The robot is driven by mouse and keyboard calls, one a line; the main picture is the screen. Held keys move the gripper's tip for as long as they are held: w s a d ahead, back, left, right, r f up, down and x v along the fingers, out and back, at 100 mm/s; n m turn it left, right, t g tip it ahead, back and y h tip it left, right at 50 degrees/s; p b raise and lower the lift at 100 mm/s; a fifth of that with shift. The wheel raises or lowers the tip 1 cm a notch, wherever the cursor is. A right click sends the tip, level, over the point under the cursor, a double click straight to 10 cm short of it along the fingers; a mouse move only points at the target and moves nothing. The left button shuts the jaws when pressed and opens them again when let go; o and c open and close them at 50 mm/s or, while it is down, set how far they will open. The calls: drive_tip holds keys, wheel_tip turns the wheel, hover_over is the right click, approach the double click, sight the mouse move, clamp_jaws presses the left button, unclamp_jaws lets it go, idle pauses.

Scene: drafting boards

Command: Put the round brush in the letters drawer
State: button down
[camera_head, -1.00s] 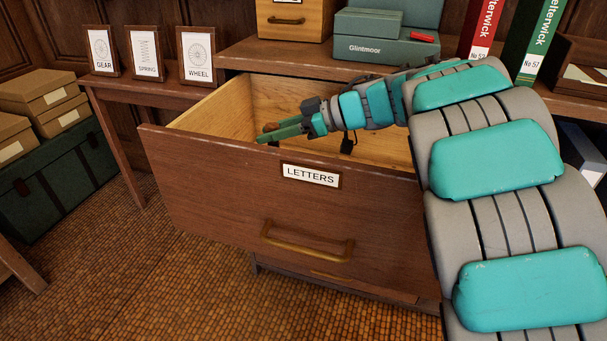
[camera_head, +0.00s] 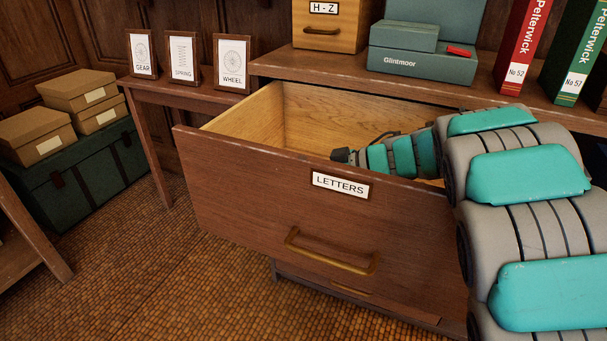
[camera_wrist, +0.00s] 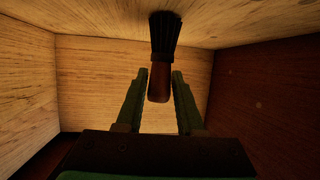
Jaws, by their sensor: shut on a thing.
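The letters drawer (camera_head: 240,185) is pulled open, with a dark wood front labelled LETTERS and a pale wood inside. My arm reaches over its front edge into the drawer, and the drawer front hides my gripper's fingers in the head view. In the wrist view my gripper (camera_wrist: 159,78) has its green fingers around the brown handle of the round brush (camera_wrist: 160,72). The brush's dark bristles (camera_wrist: 165,33) point away from the palm, near a pale wood surface. I cannot tell whether they touch it.
A desk top above the drawer holds a wooden H-Z box (camera_head: 330,25), green Glintmoor boxes (camera_head: 405,65) and red and green binders. Three framed cards (camera_head: 185,60) stand on a side table at the left. Cardboard boxes (camera_head: 78,90) sit on a green trunk.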

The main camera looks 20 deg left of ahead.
drive_tip(key=c, duration=0.5)
unclamp_jaws()
drive_tip(key=shift+d+r, duration=0.15)
drive_tip(key=shift+v, duration=3.6)
